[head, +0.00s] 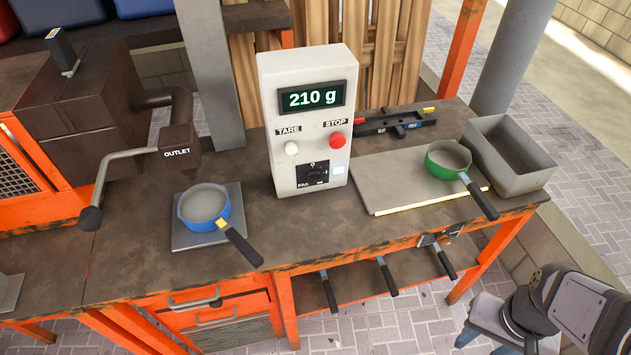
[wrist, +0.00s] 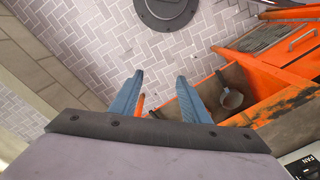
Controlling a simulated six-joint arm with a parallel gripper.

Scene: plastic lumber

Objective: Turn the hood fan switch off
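The fan switch (head: 312,174) is a small black panel low on the front of a white control box (head: 308,115). Its label is partly readable, and its setting is too small to tell. In the wrist view, part of the switch panel with the word FAN (wrist: 300,162) shows at the lower right corner. My gripper (wrist: 160,75) is open and empty, with its two blue fingers apart and paved floor beyond them. In the head view it is at the lower right, off the bench's front edge and well away from the switch.
The box also has a display reading 210 g, a white TARE button (head: 291,148) and a red STOP button (head: 337,140). A blue pan (head: 203,205), a green pan (head: 447,158) and a grey bin (head: 543,175) stand on the bench.

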